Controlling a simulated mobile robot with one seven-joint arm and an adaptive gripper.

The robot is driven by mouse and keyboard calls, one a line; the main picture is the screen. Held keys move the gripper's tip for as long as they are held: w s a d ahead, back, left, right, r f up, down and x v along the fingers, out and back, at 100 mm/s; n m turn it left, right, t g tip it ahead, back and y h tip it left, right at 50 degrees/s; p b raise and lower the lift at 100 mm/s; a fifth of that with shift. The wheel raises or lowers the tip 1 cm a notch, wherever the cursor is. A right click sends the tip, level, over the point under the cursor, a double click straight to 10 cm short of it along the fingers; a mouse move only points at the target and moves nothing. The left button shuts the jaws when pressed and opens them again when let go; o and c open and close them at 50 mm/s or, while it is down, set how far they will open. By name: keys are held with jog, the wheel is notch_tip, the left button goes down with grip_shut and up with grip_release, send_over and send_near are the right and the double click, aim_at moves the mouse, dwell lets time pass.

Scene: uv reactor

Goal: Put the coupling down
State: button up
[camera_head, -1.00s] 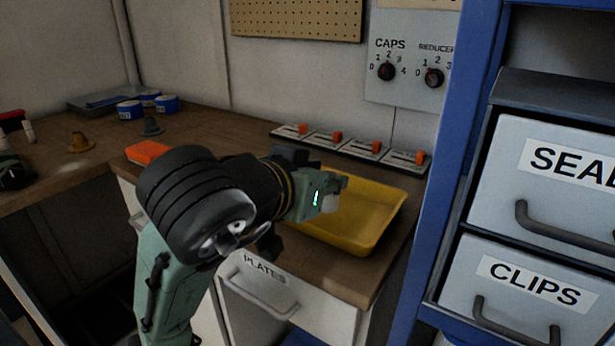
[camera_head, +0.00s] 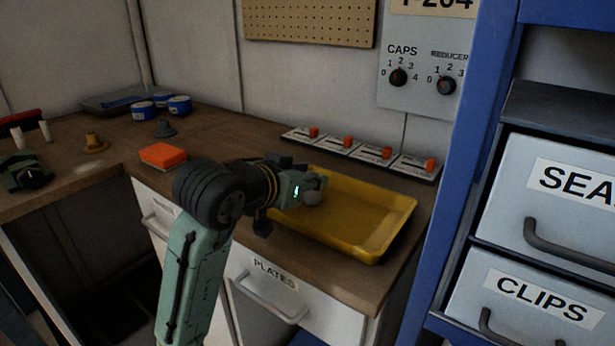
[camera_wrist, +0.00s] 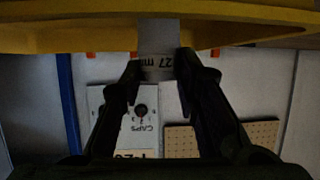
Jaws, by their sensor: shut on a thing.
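The coupling (camera_wrist: 158,38) is a grey piece with a pale band printed "27 mm", seen in the wrist view between my fingertips. My gripper (camera_wrist: 159,66) is shut on it. In the head view my gripper (camera_head: 312,186) is over the left part of the yellow tray (camera_head: 373,243), and the coupling (camera_head: 313,198) shows as a small grey shape at its tip. The tray's floor looks empty where it shows. I cannot tell whether the coupling touches the tray; its left end is hidden behind my arm.
The tray lies on a wooden worktop (camera_head: 330,277). Behind it stands a row of switches with orange levers (camera_head: 387,152). An orange block (camera_head: 163,156) lies left of my arm. A blue frame (camera_head: 455,170) with labelled drawers stands close on the right.

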jog(key=shift+f, duration=0.3)
jog(key=o, duration=0.9)
jog(key=shift+o, duration=0.2)
jog(key=shift+r, duration=0.1)
jog(key=shift+r, duration=0.35)
jog(key=v, duration=1.2)
jog(key=shift+f+b, duration=0.15)
jog(key=shift+b, duration=0.3)
